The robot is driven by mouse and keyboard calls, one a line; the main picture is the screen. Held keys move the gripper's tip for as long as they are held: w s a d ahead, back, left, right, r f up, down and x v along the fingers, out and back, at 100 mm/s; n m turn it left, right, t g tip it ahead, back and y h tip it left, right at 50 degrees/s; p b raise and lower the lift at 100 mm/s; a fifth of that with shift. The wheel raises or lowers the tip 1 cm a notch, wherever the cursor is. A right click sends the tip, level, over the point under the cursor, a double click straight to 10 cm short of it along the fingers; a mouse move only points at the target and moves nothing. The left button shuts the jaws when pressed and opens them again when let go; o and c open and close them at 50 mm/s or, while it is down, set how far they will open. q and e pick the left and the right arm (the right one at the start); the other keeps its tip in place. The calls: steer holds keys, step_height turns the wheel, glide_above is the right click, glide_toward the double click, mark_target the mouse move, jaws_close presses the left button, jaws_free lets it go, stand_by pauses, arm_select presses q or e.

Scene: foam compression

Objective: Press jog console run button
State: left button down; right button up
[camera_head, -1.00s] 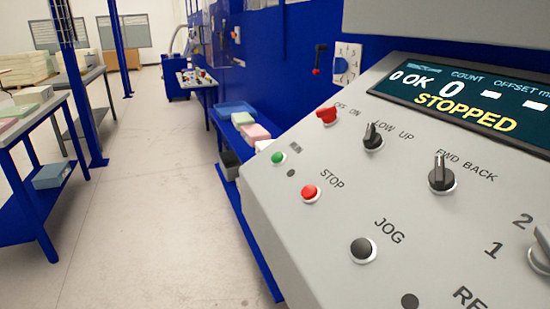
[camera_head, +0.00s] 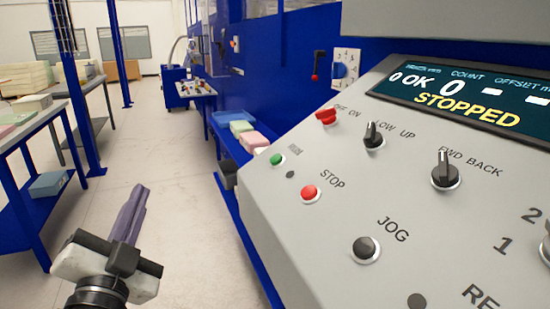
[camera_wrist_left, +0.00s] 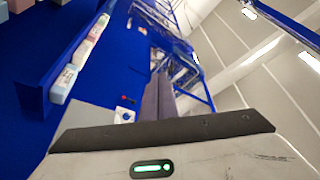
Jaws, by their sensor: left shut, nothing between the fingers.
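The grey jog console (camera_head: 270,222) fills the right of the head view. Its green run button (camera_head: 277,160) is at the left edge of the panel, above and left of the red stop button (camera_head: 310,194). The black jog button (camera_head: 366,248) is nearer. The console display (camera_head: 465,95) reads STOPPED. My left gripper (camera_head: 138,190) is at the lower left of the head view, shut and empty, apart from the console and left of the run button. Its closed fingers also show in the left wrist view (camera_wrist_left: 158,95). My right gripper is not in view.
A red switch (camera_head: 326,116) and black selector knobs (camera_head: 445,170) stand up from the panel. A blue tray and foam blocks (camera_head: 243,128) lie on a ledge behind the console. A blue-legged table (camera_head: 40,120) stands at the left. Open floor lies between.

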arm_select(q)
steer(key=s+d+r+m+t+h, duration=0.1)
steer(key=s+d+r+m+h, duration=0.1)
steer(key=d+r+m+h, duration=0.45)
steer(key=s+d+r+m+t+h, duration=0.1)
steer(key=d+r+m+h, duration=0.2)
steer(key=r+m+h, duration=0.5)
steer(key=s+d+r+m+g+h, duration=0.2)
steer(key=d+m+g+h, duration=0.2)
steer(key=d+m+g, duration=0.5)
steer(key=s+d+r+m+g+h, duration=0.25)
steer(key=m+g, duration=0.45)
steer(key=m, duration=0.6)
steer(key=w+a+f+m+t+y, duration=0.3)
steer(key=w+a+m+y, duration=0.1)
steer(key=w+y, duration=0.5)
steer(key=shift+w+a+y, duration=0.4)
steer(key=shift+a+y, duration=0.25)
steer(key=shift+y, duration=0.05)
steer(key=shift+f, duration=0.15)
